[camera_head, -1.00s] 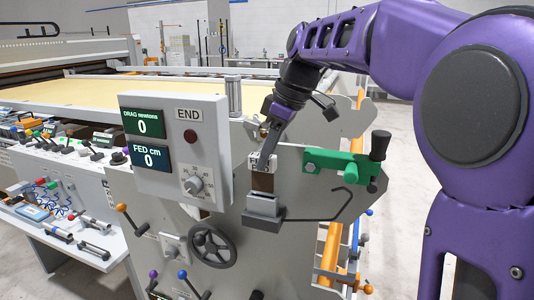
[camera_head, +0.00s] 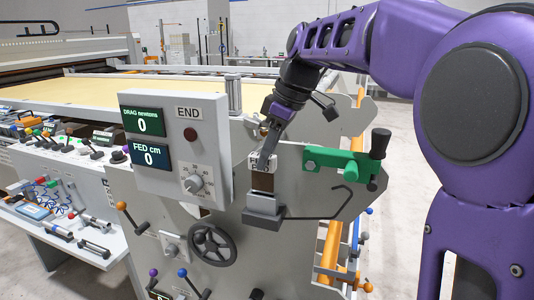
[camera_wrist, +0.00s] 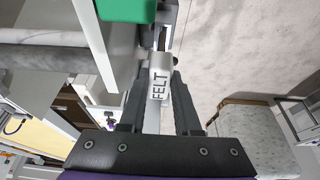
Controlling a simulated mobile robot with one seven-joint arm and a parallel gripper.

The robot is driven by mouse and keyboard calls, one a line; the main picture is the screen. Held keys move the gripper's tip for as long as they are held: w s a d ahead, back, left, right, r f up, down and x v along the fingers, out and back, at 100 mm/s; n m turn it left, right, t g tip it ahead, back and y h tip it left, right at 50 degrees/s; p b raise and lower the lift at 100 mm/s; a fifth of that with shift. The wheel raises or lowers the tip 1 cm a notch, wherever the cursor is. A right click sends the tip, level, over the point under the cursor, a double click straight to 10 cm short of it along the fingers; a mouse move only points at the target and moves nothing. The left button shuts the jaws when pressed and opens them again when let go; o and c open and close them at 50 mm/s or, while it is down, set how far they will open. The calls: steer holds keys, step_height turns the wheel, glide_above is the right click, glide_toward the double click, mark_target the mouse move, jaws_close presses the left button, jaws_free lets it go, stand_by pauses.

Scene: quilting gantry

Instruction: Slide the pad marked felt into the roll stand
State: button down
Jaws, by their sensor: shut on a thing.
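The pad marked felt has a white block end (camera_head: 262,161) and a brown body (camera_head: 262,182). In the wrist view its white end (camera_wrist: 160,68) shows the word FELT. My gripper (camera_head: 266,152) is shut on the white end, with one finger on each side in the wrist view (camera_wrist: 158,95). The pad hangs upright. Its lower end meets the top of a small grey holder (camera_head: 263,212) on the machine's end plate, apparently the roll stand. How far the pad sits inside, or whether it only touches the top, I cannot tell.
A green clamp (camera_head: 338,163) with a black handle stands close to the right of the pad. A bent dark rod (camera_head: 325,216) runs right of the holder. The display box (camera_head: 176,150) is close on the left. A handwheel (camera_head: 212,244) lies below.

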mark_target(267, 174)
steer(key=shift+f+b, duration=1.7)
steer(key=shift+f, duration=0.7)
steer(key=c, duration=0.5)
jaws_free()
steer(key=shift+c, duration=0.2)
steer(key=shift+r, duration=0.15)
steer(key=p+v, duration=0.4)
steer(key=v, duration=1.3)
